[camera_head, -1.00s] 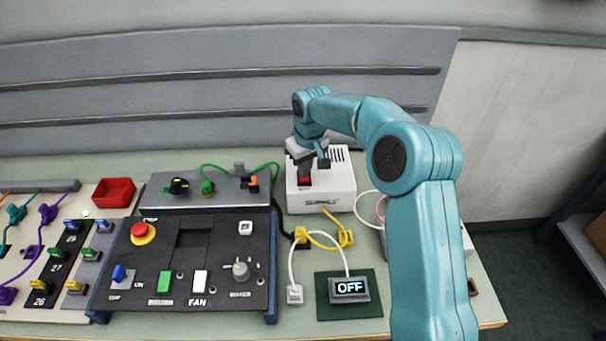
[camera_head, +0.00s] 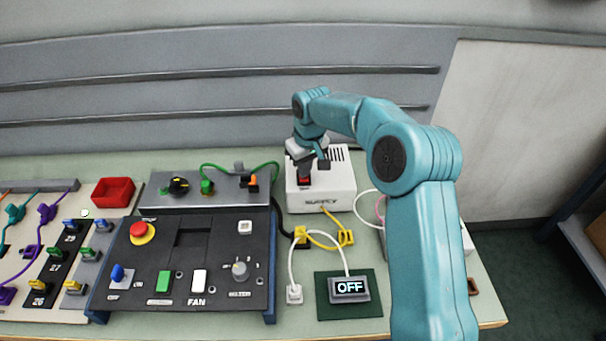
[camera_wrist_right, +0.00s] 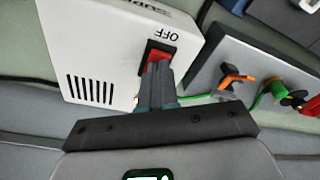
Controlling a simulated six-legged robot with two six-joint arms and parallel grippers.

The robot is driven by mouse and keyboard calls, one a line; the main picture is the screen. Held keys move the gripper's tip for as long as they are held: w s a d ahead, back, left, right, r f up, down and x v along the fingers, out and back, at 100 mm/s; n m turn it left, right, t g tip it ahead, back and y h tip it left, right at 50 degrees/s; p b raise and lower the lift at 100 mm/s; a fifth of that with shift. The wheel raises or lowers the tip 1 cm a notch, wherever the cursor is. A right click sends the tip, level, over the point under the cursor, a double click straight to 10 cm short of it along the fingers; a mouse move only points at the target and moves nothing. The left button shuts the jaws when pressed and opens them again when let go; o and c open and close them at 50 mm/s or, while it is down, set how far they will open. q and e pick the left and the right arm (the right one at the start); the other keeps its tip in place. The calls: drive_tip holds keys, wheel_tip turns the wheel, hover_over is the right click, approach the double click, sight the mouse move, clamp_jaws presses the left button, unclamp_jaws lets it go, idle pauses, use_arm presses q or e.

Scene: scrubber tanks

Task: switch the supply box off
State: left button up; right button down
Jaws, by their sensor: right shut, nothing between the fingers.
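The white supply box (camera_head: 325,190) stands at the back of the bench, right of centre, with vent slots and a "SUPPLY" label. It also shows in the right wrist view (camera_wrist_right: 95,50), where "OFF" is printed beside its red rocker switch (camera_wrist_right: 159,54). My right gripper (camera_head: 305,176) is shut and empty, reaching down onto the switch from above. In the right wrist view its closed fingertips (camera_wrist_right: 157,75) are at the red rocker and seem to touch it. They hide part of the rocker, so its position is hard to tell. My left gripper is out of view.
A small display (camera_head: 349,288) on a green mat reads "OFF". A yellow cable (camera_head: 322,237) runs in front of the box. The black fan panel (camera_head: 190,262) and a grey panel with a green cable (camera_head: 222,187) stand to the left. A red tray (camera_head: 114,191) is further left.

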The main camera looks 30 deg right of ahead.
drive_tip(key=shift+f+b, duration=0.45)
drive_tip(key=shift+f, duration=0.25)
wheel_tip(320, 180, up, 7)
drive_tip(key=p, duration=0.5)
drive_tip(key=shift+r+p, duration=0.15)
drive_tip(key=shift+p, duration=0.2)
idle(0.4)
drive_tip(key=shift+s, duration=0.1)
